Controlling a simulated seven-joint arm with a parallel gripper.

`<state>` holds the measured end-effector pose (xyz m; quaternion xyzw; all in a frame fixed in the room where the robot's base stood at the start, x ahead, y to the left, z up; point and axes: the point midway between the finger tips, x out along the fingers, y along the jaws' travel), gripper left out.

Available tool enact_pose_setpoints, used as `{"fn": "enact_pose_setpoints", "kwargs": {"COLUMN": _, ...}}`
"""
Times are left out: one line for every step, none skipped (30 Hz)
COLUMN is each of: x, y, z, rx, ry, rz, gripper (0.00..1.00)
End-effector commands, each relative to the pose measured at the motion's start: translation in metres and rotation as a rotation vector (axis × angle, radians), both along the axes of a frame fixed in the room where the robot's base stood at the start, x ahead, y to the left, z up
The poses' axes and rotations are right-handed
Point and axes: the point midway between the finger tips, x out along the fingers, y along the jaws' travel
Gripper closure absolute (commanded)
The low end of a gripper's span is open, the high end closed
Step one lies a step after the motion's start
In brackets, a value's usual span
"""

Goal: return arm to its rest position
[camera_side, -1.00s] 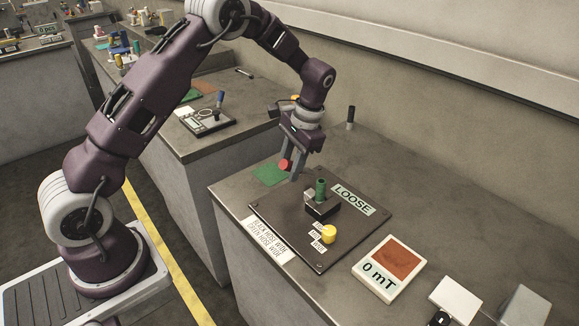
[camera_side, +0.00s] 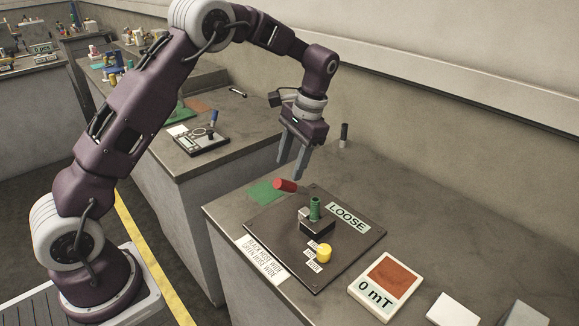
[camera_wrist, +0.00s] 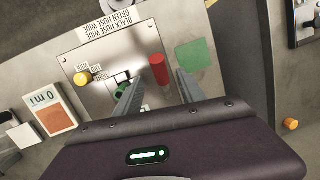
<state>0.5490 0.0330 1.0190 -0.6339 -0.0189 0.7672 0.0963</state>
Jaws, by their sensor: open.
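My gripper (camera_side: 289,165) hangs with its fingers pointing down, open and empty, above the fixture on the bench. In the wrist view its two fingers (camera_wrist: 158,80) are spread apart. Below is a dark plate (camera_side: 290,272) carrying a block with an upright green cylinder (camera_side: 315,209) and a label reading "LOOSE" (camera_side: 347,218). A red handle (camera_side: 285,185) lies tilted by the plate's far edge, just under the fingers. It also shows between the fingers in the wrist view (camera_wrist: 159,70). My gripper appears apart from it.
A yellow knob (camera_side: 323,253) sits on the plate. A display reading "0 mT" (camera_side: 384,287) stands to the right, and a green square (camera_side: 265,192) lies at the left. A dark upright post (camera_side: 344,134) stands near the wall behind my gripper. The space above the plate is free.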

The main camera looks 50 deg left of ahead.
Motion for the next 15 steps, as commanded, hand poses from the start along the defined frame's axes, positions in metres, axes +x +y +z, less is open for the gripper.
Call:
{"fn": "enact_pose_setpoints", "kwargs": {"x": 0.0, "y": 0.0, "z": 0.0, "rx": 0.0, "ry": 0.0, "rz": 0.0, "gripper": 0.53}}
{"fn": "enact_pose_setpoints", "kwargs": {"x": 0.0, "y": 0.0, "z": 0.0, "rx": 0.0, "ry": -0.001, "rz": 0.0, "gripper": 0.53}}
{"fn": "enact_pose_setpoints", "kwargs": {"x": -0.001, "y": -0.001, "z": 0.004, "rx": -0.003, "ry": -0.008, "rz": 0.001, "gripper": 0.53}}
{"fn": "enact_pose_setpoints", "kwargs": {"x": -0.004, "y": -0.002, "z": 0.01, "rx": -0.005, "ry": -0.018, "rz": 0.003, "gripper": 0.53}}
{"fn": "enact_pose_setpoints", "kwargs": {"x": -0.007, "y": -0.004, "z": 0.02, "rx": -0.01, "ry": -0.033, "rz": 0.005, "gripper": 0.53}}
{"fn": "enact_pose_setpoints", "kwargs": {"x": -0.015, "y": -0.008, "z": 0.037, "rx": -0.02, "ry": -0.063, "rz": 0.01, "gripper": 0.53}}
{"fn": "enact_pose_setpoints", "kwargs": {"x": -0.023, "y": -0.012, "z": 0.052, "rx": -0.03, "ry": -0.092, "rz": 0.015, "gripper": 0.53}}
{"fn": "enact_pose_setpoints", "kwargs": {"x": -0.034, "y": -0.016, "z": 0.069, "rx": -0.042, "ry": -0.124, "rz": 0.021, "gripper": 0.53}}
{"fn": "enact_pose_setpoints", "kwargs": {"x": -0.052, "y": -0.023, "z": 0.09, "rx": -0.056, "ry": -0.171, "rz": 0.027, "gripper": 0.53}}
{"fn": "enact_pose_setpoints", "kwargs": {"x": -0.066, "y": -0.027, "z": 0.105, "rx": -0.068, "ry": -0.205, "rz": 0.032, "gripper": 0.53}}
{"fn": "enact_pose_setpoints", "kwargs": {"x": -0.082, "y": -0.032, "z": 0.119, "rx": -0.078, "ry": -0.242, "rz": 0.036, "gripper": 0.53}}
{"fn": "enact_pose_setpoints", "kwargs": {"x": -0.104, "y": -0.039, "z": 0.135, "rx": -0.094, "ry": -0.291, "rz": 0.041, "gripper": 0.53}}
{"fn": "enact_pose_setpoints", "kwargs": {"x": -0.122, "y": -0.044, "z": 0.145, "rx": -0.106, "ry": -0.329, "rz": 0.044, "gripper": 0.53}}
{"fn": "enact_pose_setpoints", "kwargs": {"x": -0.14, "y": -0.049, "z": 0.153, "rx": -0.117, "ry": -0.366, "rz": 0.047, "gripper": 0.53}}
{"fn": "enact_pose_setpoints", "kwargs": {"x": -0.165, "y": -0.055, "z": 0.161, "rx": -0.129, "ry": -0.416, "rz": 0.05, "gripper": 0.53}}
